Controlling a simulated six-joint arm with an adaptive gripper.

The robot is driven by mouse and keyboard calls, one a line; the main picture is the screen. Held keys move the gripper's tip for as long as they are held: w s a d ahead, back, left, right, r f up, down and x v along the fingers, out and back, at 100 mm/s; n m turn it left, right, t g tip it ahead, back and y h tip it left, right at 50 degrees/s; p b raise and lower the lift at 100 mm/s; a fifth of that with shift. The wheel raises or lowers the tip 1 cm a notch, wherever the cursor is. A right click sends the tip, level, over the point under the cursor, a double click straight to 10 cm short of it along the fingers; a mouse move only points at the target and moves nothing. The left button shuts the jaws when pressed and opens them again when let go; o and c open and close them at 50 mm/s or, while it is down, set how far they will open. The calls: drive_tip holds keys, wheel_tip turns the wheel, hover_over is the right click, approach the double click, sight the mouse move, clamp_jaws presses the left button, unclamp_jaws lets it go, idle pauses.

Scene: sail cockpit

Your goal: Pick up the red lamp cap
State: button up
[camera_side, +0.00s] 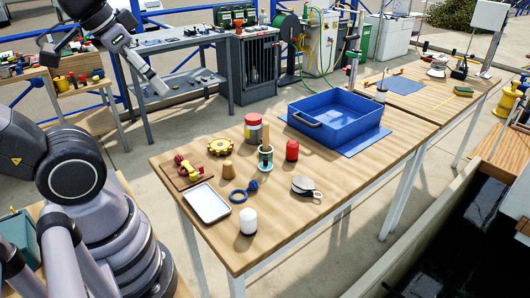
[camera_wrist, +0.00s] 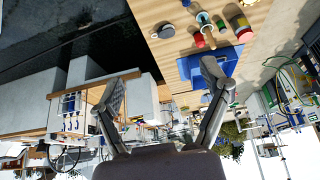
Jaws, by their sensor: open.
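The red lamp cap (camera_side: 292,150) stands upright on the wooden table, in front of the blue tub. It also shows small near the top of the wrist view (camera_wrist: 199,40), just above the right finger. My gripper (camera_side: 100,68) is at the upper left of the side view, well away from the cap and the table. Its fingers are spread wide and nothing is between them; they also show in the wrist view (camera_wrist: 162,85).
A white cap (camera_side: 248,221), a blue shackle (camera_side: 243,191) and a white tray (camera_side: 207,203) lie nearer the front.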

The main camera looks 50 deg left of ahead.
sight(292, 150)
drive_tip(key=w+a+f+m+g+y, duration=0.1)
drive_tip(key=w+a+f+m+y, duration=0.25)
drive_tip(key=w, duration=0.35)
drive_tip(key=w+a+f+m+g+y, duration=0.2)
drive_tip(key=w+a+m+y, duration=0.15)
drive_tip(key=w, duration=0.35)
drive_tip(key=w+a+f+m+g+y, duration=0.1)
drive_tip(key=w+a+f+m+y, duration=0.3)
drive_tip(key=w, duration=0.3)
drive_tip(key=w+d+f+m+t, duration=0.2)
drive_tip(key=w+f+m, duration=0.3)
drive_tip(key=f, duration=0.3)
drive_tip(key=w+d+f+m+t+h, duration=0.1)
drive_tip(key=w+d+f+m+t, duration=0.2)
drive_tip(key=w+f+m, duration=0.2)
drive_tip(key=w+d+f+m+t, duration=0.2)
drive_tip(key=w+f+m, duration=0.3)
drive_tip(key=f, duration=0.6)
drive_tip(key=shift+d+f+m+t+h, duration=0.15)
drive_tip(key=shift+f+m+t+h, duration=0.2)
drive_tip(key=shift+m+t, duration=0.25)
drive_tip(key=x, duration=0.8)
drive_tip(key=shift+f, duration=0.1)
drive_tip(key=x, duration=0.5)
drive_tip(key=shift+a, duration=0.5)
